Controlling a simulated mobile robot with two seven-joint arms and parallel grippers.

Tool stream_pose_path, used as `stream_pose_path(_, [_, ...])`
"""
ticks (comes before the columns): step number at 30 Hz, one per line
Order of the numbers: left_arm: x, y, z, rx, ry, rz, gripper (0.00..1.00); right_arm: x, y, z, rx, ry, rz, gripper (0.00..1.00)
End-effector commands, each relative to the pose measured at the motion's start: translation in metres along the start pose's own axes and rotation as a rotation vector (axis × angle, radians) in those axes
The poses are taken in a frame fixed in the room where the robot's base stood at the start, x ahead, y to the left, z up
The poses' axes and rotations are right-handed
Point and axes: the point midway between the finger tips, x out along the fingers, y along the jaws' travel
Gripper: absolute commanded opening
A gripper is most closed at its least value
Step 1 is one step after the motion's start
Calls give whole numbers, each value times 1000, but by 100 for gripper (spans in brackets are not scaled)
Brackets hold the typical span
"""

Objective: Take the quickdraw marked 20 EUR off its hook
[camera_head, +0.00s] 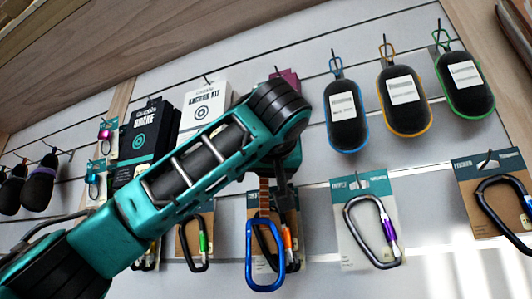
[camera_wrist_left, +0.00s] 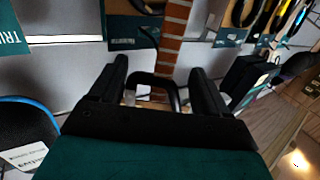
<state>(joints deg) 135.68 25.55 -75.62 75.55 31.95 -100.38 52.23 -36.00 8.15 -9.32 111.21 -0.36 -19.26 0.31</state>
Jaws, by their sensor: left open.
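A quickdraw hangs on the wall display, with a blue carabiner (camera_head: 265,258) below and a brown striped sling (camera_head: 264,197) above. No 20 EUR mark is readable. In the left wrist view the striped sling (camera_wrist_left: 172,40) runs up the picture beyond my fingers, and a dark carabiner (camera_wrist_left: 140,80) shows between them. My left gripper (camera_head: 284,182) is just beside the sling's upper part in the head view. In the left wrist view its two fingers (camera_wrist_left: 158,82) are apart, on either side of the dark carabiner. My arm hides the quickdraw's top and hook in the head view.
Carded carabiners hang close by, one with an orange gate (camera_head: 287,238) behind the quickdraw and one with a purple gate (camera_head: 372,230) to its right. Oval pouches (camera_head: 404,100) hang at upper right. Black boxes (camera_head: 150,130) hang behind my arm.

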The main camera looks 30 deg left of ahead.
Motion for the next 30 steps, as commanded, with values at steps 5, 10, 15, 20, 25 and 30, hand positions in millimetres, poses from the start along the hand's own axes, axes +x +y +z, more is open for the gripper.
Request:
stream_pose_path(5, [12, 0, 0, 0, 1, 0, 77, -2, 0, -4, 0, 0, 0, 53])
stream_pose_path(10, [14, 0, 0, 0, 1, 1, 77, -2, 0, -4, 0, 2, 1, 53])
stream_pose_path(15, [13, 0, 0, 0, 1, 1, 73, -1, 1, -5, -1, 4, 1, 53])
stream_pose_path(20, [13, 0, 0, 0, 0, 1, 57, -1, 1, -6, -1, 5, 1, 53])
stream_pose_path(25, [13, 0, 0, 0, 1, 1, 41, -1, 1, -6, -1, 5, 1, 53])
stream_pose_path(30, [13, 0, 0, -1, 1, 1, 35, -1, 1, -5, -1, 4, 1, 53])
